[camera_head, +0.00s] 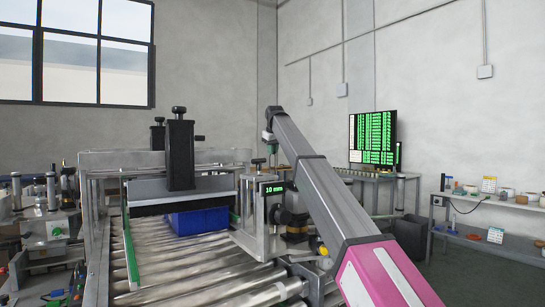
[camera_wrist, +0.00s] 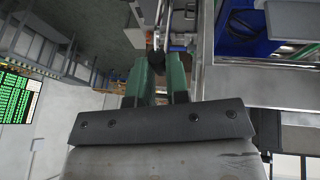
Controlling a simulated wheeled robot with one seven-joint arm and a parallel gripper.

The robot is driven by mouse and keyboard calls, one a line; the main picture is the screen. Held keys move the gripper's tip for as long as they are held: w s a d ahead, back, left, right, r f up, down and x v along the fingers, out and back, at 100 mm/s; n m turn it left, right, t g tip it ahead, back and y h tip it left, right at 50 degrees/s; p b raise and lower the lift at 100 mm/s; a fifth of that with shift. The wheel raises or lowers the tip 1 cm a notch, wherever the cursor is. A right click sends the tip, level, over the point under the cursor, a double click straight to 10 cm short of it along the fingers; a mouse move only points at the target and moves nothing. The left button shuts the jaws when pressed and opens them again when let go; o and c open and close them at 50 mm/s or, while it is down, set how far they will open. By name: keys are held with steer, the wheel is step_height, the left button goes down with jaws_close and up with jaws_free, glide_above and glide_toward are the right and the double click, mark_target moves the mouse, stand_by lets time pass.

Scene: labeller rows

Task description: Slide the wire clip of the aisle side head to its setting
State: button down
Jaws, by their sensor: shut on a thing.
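My gripper (camera_wrist: 157,66) shows in the wrist view with its two green fingers close together. A small dark piece (camera_wrist: 152,55), which I take to be the wire clip, is at the fingertips, and the jaws are shut on it. Its setting mark cannot be made out. In the head view the aisle side head (camera_head: 262,215) is a metal stand on the right side of the roller conveyor, with a small display reading 10 mm (camera_head: 274,188). My arm comes down in front of its right side, and the clip is too small to make out there.
A blue box (camera_head: 198,220) sits on the rollers (camera_head: 170,265) under a black column (camera_head: 181,155). A green guide rail (camera_head: 132,250) runs along the left. A screen (camera_head: 372,138) and benches stand at the back right. Floor is open at the far right.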

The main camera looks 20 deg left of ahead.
steer(key=c, duration=1.1)
jaws_free()
steer(key=shift+f, duration=0.1)
steer(key=v, duration=1.1)
steer(key=shift+f, duration=0.1)
